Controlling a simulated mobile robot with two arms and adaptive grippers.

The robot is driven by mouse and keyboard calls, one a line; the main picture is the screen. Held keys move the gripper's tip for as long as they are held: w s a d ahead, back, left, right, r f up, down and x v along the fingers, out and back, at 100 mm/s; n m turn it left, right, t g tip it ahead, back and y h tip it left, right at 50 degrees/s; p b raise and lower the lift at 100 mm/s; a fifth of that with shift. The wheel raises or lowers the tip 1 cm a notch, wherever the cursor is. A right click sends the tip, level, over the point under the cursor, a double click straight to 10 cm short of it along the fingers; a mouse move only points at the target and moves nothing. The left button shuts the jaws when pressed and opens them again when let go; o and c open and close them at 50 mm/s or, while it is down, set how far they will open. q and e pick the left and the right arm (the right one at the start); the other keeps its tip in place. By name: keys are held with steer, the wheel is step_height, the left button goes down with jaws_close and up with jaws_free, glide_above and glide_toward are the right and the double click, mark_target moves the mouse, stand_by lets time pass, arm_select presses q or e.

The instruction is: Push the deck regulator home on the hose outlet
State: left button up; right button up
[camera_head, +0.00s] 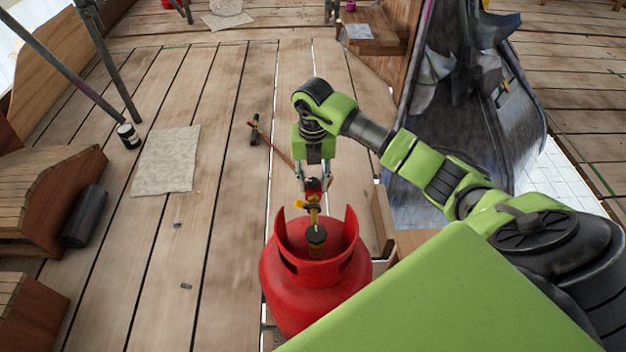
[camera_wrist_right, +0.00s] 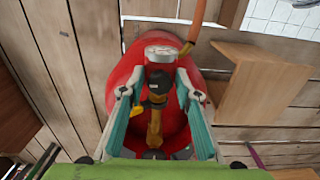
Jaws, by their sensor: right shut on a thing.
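A red gas cylinder (camera_head: 310,295) stands upright on the deck, with an open collar round its top. Inside the collar is brass valve work (camera_wrist_right: 154,122) with a yellow lever (camera_wrist_right: 121,108) and a dark capped part (camera_head: 316,238). My right gripper (camera_head: 314,184) points down over the collar, shut on the deck regulator (camera_head: 314,187), a small red and black body. My left gripper is out of view.
An orange hose (camera_head: 277,149) runs over the deck to a torch-like tool (camera_head: 254,130). A wooden step (camera_wrist_right: 258,80) stands close beside the cylinder. A beige mat (camera_head: 166,160), a small tin (camera_head: 129,136) and a dark roll (camera_head: 84,215) lie left. Deck between is mostly clear.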

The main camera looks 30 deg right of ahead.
arm_select(q)
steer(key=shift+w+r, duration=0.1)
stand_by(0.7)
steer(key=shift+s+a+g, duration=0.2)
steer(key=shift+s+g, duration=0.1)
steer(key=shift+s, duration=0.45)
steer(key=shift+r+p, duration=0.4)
steer(key=shift+p, duration=0.25)
arm_select(e)
steer(key=shift+s+a, duration=0.3)
steer(key=shift+s, duration=0.15)
steer(key=o, duration=1.1)
steer(key=shift+r, duration=0.1)
step_height(320, 180, up, 12)
steer(key=shift+f, duration=0.1)
